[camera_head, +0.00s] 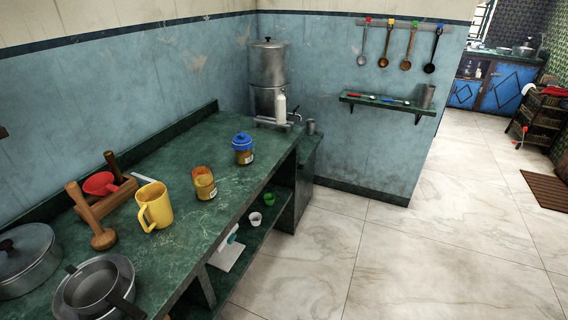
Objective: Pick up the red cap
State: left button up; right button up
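A round red piece (100,184), which looks like the red cap, sits in or on a wooden holder (122,195) on the green counter (185,245) at the left. Its lower part is hidden by the holder, and I cannot tell whether it is a cap or a small bowl. An orange-brown jar (204,184) with no lid seen on it stands to the right. A similar jar with a blue cap (242,142) stands farther back. Neither of my grippers is in view.
A yellow mug (154,207) and a wooden pestle-like tool (90,216) stand close to the red piece. Metal pans (95,285) and a lidded pot (25,258) fill the near left. The counter around the jars is clear. Open floor (400,250) lies to the right.

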aim_at(202, 178)
jog(key=z, duration=0.95)
jog(key=i, duration=3.4)
jog(key=u, duration=4.95)
